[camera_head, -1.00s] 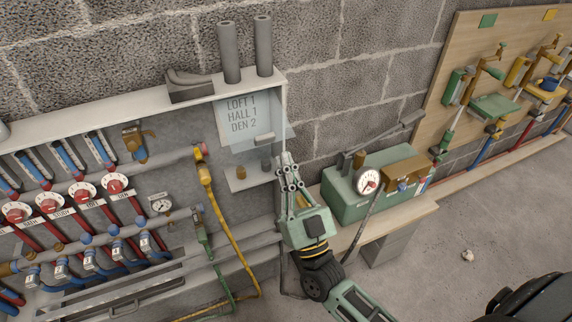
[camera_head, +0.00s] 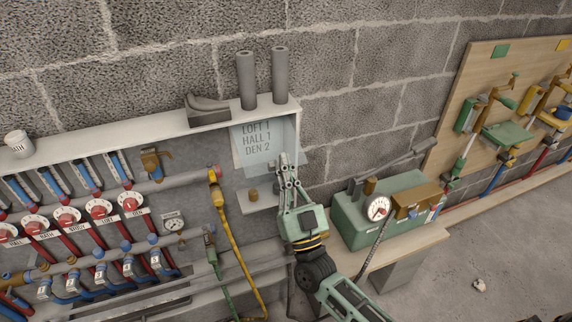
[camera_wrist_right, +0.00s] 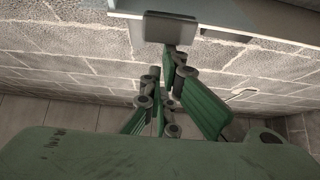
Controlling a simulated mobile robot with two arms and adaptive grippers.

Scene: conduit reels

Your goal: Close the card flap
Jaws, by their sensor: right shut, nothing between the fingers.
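The card (camera_head: 250,139) reading LOFT 1, HALL 1, DEN 2 is on the grey panel under the right end of the shelf in the head view. The clear, bluish card flap (camera_head: 267,163) hangs in front of it, sticking out at a slant past the card's right side. My right gripper (camera_head: 285,157) is shut and empty, fingers pointing up at the flap's right part. Whether it touches the flap I cannot tell. In the right wrist view, the green fingers (camera_wrist_right: 172,70) show below a small grey plate (camera_wrist_right: 170,28). My left gripper is out of view.
A white shelf (camera_head: 170,133) with two grey tubes (camera_head: 262,78) runs above. A small ledge (camera_head: 258,203) sits below the card. A yellow hose (camera_head: 229,230) hangs left. A green box with a gauge (camera_head: 377,207) stands on a bench at right.

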